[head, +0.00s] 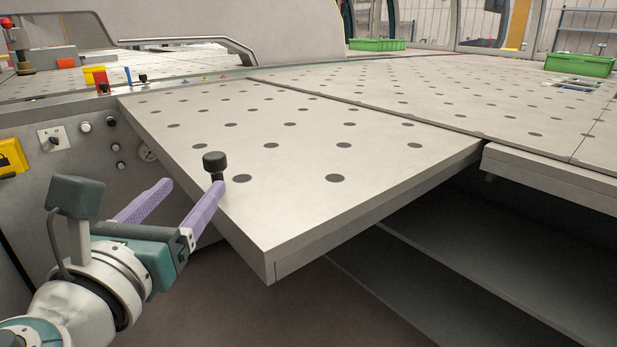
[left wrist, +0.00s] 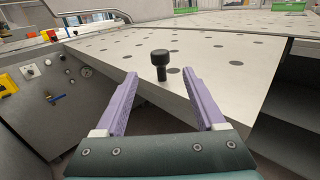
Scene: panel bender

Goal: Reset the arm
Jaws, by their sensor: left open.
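My left gripper (head: 180,195) has two purple fingers spread apart, with nothing between them. It is at the near left edge of the perforated table panel (head: 290,200). A black knob on a short stem (head: 214,163) stands upright on the panel near that edge. In the head view one finger overlaps the area just below the knob. In the left wrist view the knob (left wrist: 161,64) shows beyond the open fingertips (left wrist: 160,80), roughly centred between them. I cannot tell whether a finger touches it. My right gripper is in neither view.
A control panel with a selector switch (head: 54,140), a gauge (head: 147,151) and a yellow lock box (head: 12,158) is at the left. Green bins (head: 579,65) stand on the far table. A curved metal handle (head: 190,42) runs along the machine's hood. Open dark space lies under the table.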

